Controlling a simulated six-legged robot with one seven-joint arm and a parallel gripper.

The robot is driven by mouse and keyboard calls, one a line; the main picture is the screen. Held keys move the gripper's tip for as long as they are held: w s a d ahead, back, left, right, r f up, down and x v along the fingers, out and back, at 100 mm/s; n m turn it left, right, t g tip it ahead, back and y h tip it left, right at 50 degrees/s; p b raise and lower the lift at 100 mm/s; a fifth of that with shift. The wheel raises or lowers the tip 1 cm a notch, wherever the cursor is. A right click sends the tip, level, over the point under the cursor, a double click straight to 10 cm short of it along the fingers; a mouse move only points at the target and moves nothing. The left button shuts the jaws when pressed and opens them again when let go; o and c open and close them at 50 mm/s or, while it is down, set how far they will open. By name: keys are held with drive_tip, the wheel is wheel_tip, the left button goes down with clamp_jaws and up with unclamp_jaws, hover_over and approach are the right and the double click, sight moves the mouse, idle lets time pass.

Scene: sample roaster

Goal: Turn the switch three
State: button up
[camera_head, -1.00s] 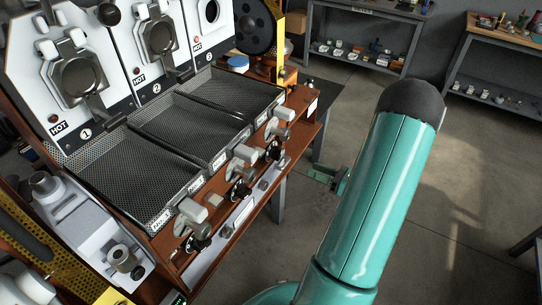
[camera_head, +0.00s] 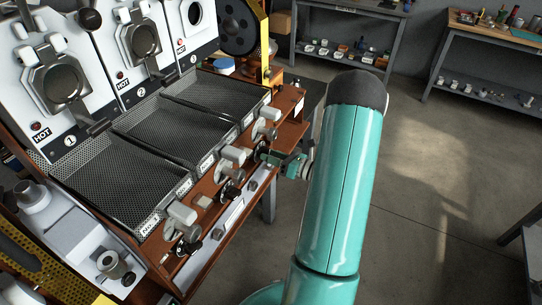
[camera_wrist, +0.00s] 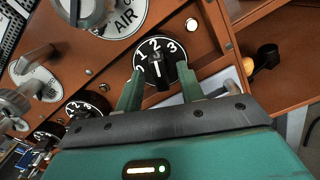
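The third switch is a black knob on a round black dial with white numbers (camera_wrist: 157,62), in the upper middle of the wrist view. My gripper (camera_wrist: 160,72) is open, with one green fingertip at each side of the knob; I cannot tell whether either touches it. A white mark shows on the knob, but its exact setting is unclear. In the head view my gripper (camera_head: 276,159) is at the far-right end of the row of controls, and it partly hides this switch.
Two similar dials (camera_wrist: 86,106) lie to the lower left in the wrist view. Grey handles (camera_head: 181,217) stick out along the brown panel front beside the mesh trays (camera_head: 120,178). An AIR dial (camera_wrist: 118,18) is close above. Open floor (camera_head: 420,180) lies to the right.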

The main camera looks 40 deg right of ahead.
drive_tip(key=shift+w+a, duration=0.1)
drive_tip(key=shift+w, duration=0.15)
drive_tip(key=shift+c, duration=0.5)
clamp_jaws()
